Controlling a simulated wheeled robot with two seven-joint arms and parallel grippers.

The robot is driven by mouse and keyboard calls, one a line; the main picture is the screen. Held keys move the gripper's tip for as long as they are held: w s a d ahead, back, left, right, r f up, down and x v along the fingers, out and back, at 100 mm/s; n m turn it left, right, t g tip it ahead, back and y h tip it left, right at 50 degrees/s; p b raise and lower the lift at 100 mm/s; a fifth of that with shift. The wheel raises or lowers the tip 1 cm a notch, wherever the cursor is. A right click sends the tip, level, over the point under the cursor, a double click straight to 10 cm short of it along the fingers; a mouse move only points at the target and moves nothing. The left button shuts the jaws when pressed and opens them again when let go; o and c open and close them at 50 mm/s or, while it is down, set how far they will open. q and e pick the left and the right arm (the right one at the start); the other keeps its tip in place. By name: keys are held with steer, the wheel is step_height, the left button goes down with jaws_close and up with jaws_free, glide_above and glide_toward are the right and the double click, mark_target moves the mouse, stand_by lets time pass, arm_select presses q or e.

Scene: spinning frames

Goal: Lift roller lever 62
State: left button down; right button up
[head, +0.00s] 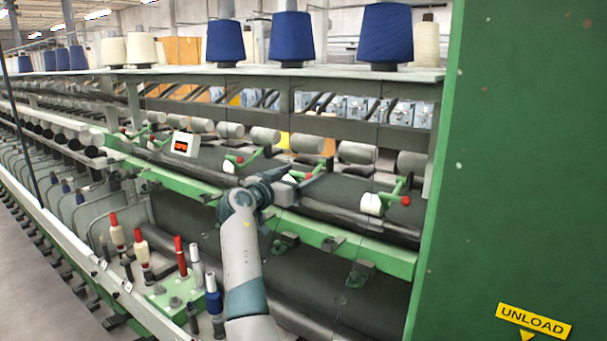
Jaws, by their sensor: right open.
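Several green roller levers with red knobs and white rollers line the spinning frame. One lever (322,166) is right at my right gripper, its red knob close to the fingers. Another lever (388,198) is to the right, and another (246,159) is to the left. I cannot read which is number 62. My right gripper (311,181) is open, reaching in over the dark roller bar from below. Its hand partly hides the nearest lever, and I cannot tell whether the fingers touch it. My left gripper is out of view.
A green panel (520,150) closes off the right side. Blue spools (385,35) stand on the top shelf. Below left, a green tray (160,297) carries bobbins, among them a red one (181,257). A small box with a red display (183,145) sits on the rail.

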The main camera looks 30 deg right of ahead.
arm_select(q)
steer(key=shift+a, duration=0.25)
arm_select(e)
steer(key=shift+a, duration=0.1)
steer(key=c, duration=1.5)
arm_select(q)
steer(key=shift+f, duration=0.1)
arm_select(e)
steer(key=shift+r, duration=0.1)
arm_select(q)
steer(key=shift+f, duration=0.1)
arm_select(e)
steer(key=shift+r, duration=0.1)
